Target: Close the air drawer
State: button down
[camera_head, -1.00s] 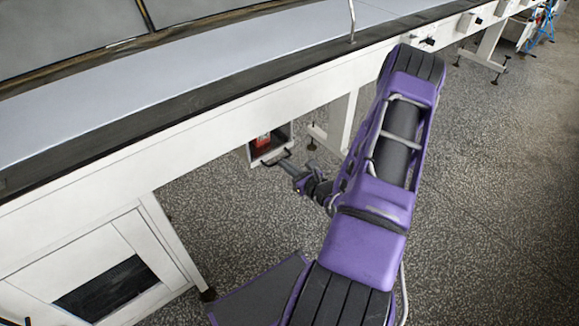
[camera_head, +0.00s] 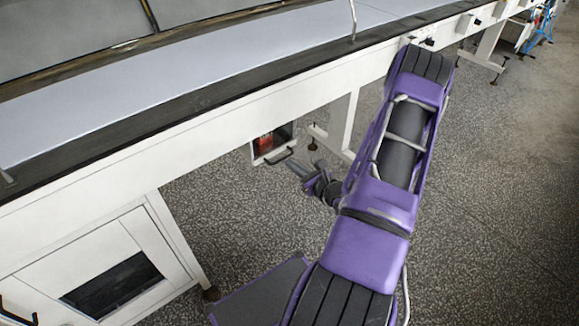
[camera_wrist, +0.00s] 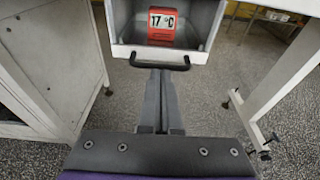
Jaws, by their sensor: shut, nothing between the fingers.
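The air drawer (camera_head: 268,147) is a small white box under the conveyor table. I see into it, so it stands at least partly open; how far is hard to tell.
The long white conveyor table (camera_head: 230,118) runs above the drawer. A white cabinet (camera_head: 100,265) stands to the left, and a table leg (camera_head: 341,128) stands right of the drawer. The speckled floor (camera_head: 235,195) beneath is clear.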

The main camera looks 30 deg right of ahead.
jog(key=v, duration=1.1)
jog(key=shift+s+p, duration=0.3)
jog(key=shift+p, duration=0.15)
